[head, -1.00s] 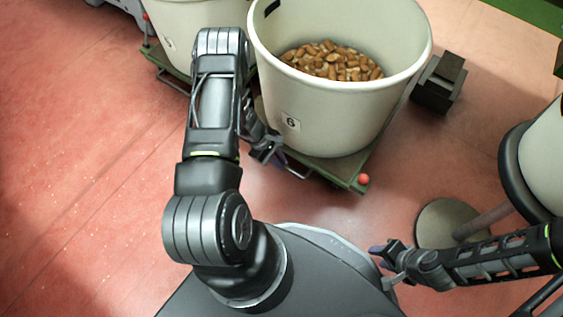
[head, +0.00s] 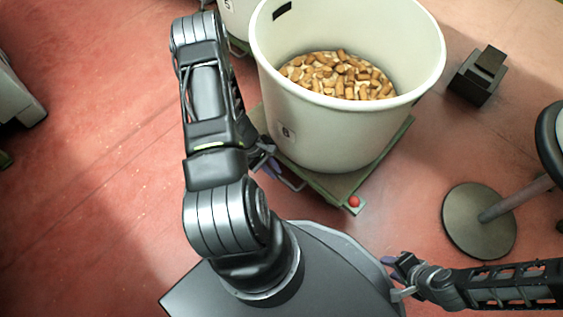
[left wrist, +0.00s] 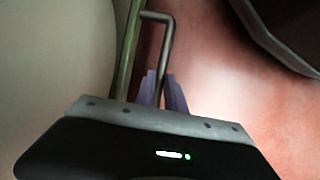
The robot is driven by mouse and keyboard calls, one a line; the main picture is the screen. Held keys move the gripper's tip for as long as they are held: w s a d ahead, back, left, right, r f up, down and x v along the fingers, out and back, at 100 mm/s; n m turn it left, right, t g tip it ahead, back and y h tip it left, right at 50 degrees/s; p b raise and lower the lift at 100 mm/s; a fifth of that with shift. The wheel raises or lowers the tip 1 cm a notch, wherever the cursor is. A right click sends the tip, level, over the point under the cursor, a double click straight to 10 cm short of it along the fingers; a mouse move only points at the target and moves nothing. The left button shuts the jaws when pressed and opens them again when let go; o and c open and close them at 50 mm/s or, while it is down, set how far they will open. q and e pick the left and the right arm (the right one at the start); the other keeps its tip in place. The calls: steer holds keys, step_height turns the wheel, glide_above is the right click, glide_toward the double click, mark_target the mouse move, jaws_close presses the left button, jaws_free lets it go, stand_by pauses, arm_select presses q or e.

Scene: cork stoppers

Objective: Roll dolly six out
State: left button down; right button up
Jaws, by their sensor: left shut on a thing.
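Dolly six (head: 335,188) is a low green-edged platform with a red ball at its near corner. It bears a large cream bin (head: 330,130) labelled 6, filled with cork stoppers (head: 340,77). A bent metal handle (head: 293,183) sticks out from its near side. My left gripper (head: 268,166) is at that handle. In the left wrist view, its purple fingers (left wrist: 163,88) are shut on the handle bar (left wrist: 166,45). My right gripper (head: 391,272) is away from the dolly, beside my base; its finger gap is unclear.
Another cream bin (head: 236,18) stands behind at the top, partly hidden by my left arm. A dark box (head: 478,76) stands to the right. A round stand base (head: 480,220) is at the right. A grey object (head: 18,98) is at the left edge. The red floor left is clear.

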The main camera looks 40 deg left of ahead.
arm_select(q)
steer(key=s, duration=0.7)
steer(key=shift+s+b, duration=0.3)
arm_select(e)
steer(key=shift+s+f, duration=0.3)
steer(key=shift+f, duration=0.15)
arm_select(q)
steer(key=shift+d, duration=0.1)
steer(key=c, duration=1.5)
jaws_free()
steer(key=shift+s, duration=0.1)
steer(key=shift+o, duration=0.5)
